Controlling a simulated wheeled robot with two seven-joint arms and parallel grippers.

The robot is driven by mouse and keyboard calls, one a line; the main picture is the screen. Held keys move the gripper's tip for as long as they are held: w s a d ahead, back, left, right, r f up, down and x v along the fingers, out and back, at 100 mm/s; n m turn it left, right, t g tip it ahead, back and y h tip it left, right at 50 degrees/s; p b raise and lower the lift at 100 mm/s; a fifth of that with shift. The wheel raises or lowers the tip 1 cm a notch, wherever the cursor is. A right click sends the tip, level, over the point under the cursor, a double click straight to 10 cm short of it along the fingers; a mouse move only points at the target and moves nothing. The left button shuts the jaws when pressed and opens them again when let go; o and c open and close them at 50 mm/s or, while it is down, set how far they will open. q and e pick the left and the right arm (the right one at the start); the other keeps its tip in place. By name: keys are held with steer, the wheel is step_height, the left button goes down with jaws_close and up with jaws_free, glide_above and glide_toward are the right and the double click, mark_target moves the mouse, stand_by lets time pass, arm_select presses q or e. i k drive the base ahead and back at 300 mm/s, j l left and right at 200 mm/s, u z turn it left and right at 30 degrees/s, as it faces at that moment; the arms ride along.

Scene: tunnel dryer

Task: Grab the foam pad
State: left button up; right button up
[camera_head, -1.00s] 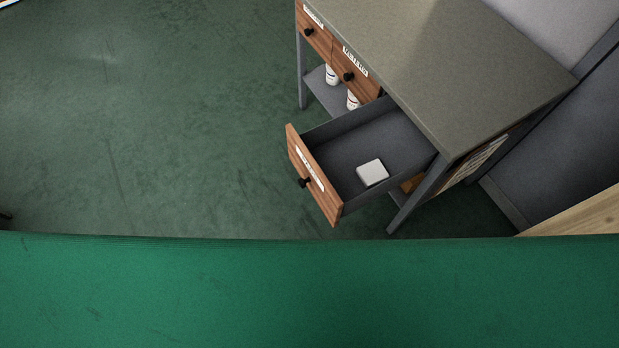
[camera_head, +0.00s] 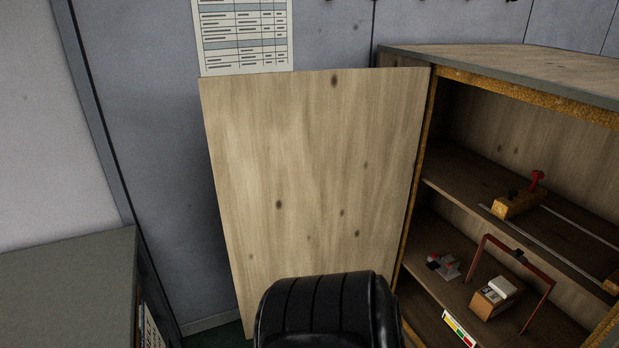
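No foam pad can be made out for certain. A small white block (camera_head: 502,287) lies on a wooden box (camera_head: 492,299) on the cabinet's lower shelf; I cannot tell whether it is a foam pad. The drawer with a pale square pad, seen earlier, is out of view. Neither of my grippers shows.
An open wooden cabinet (camera_head: 402,310) stands at the right, its door panel (camera_head: 318,170) swung out to the left. A yellow tool with a red knob (camera_head: 520,203) is on the upper shelf. A grey bench top (camera_head: 65,290) is at the lower left. A black ribbed shape (camera_head: 325,312) fills the bottom centre.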

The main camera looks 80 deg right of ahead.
mark_target(499, 284)
steer(key=z, duration=4.35)
steer(key=j+z, duration=0.15)
steer(key=z, duration=0.25)
steer(key=j+z, duration=0.1)
steer(key=z, duration=0.25)
steer(key=i, duration=0.05)
